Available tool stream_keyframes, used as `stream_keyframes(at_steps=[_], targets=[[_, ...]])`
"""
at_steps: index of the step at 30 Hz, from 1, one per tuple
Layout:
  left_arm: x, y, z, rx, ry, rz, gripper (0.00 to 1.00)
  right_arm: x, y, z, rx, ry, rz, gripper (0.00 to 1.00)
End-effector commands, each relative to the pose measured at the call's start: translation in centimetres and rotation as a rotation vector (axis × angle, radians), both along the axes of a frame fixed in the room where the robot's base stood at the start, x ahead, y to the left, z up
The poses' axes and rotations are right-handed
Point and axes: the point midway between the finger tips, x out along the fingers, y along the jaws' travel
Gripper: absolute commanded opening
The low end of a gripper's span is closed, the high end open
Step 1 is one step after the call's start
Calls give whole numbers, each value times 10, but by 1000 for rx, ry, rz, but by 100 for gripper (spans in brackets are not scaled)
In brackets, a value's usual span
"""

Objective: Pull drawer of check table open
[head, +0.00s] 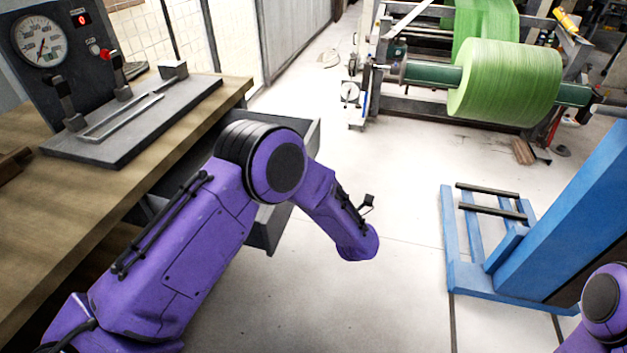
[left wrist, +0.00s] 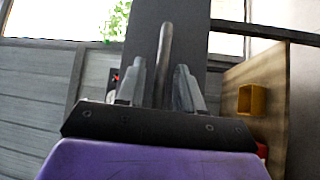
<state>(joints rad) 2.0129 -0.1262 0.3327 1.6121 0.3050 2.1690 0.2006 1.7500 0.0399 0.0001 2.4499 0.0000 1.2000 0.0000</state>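The check table (head: 215,115) stands at the left of the head view, with a brown wooden top. Its grey drawer (head: 268,236) juts out from under the table edge, standing open. My left arm crosses over it and hides much of its inside and front. In the left wrist view, my left gripper (left wrist: 160,75) has its two fingers on either side of a dark bar handle (left wrist: 166,45), against the grey drawer front (left wrist: 190,25). Whether the fingers press on the handle is unclear. The head view shows neither my left fingers nor my right gripper.
A gauge panel (head: 78,80) and a grey test fixture (head: 150,112) sit on the tabletop. A blue frame (head: 452,245) stands on the floor at right. A machine with a green roll (head: 505,82) is behind. Pale floor between is clear.

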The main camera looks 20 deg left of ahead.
Motion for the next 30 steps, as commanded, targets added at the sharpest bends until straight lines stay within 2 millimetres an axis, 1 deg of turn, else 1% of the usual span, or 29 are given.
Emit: stream_keyframes(at_steps=[5, 8, 11, 15, 18, 21, 25, 30], targets=[[0, 0, 0, 0, 0, -1, 36, 0, 0, 0, 0, 0, 0, 52], [-3, -6, -1, 1, 0, -4, 36, 0, 0, -1, 0, 0, 0, 52], [-14, -21, -4, 1, 1, -7, 36, 0, 0, -3, 0, 0, 0, 52], [-35, -49, -9, 3, 2, -7, 36, 0, 0, -5, 0, 0, 0, 52], [-48, -66, -11, 2, 1, -5, 36, 0, 0, -7, 0, 0, 0, 52], [-57, -78, -13, 1, -1, -4, 36, 0, 0, -8, 0, 0, 0, 52], [-62, -84, -14, 1, 0, -1, 36, 0, 0, -8, 0, 0, 0, 52], [-63, -84, -14, 0, 0, -1, 36, 0, 0, -8, 0, 0, 0, 52]])
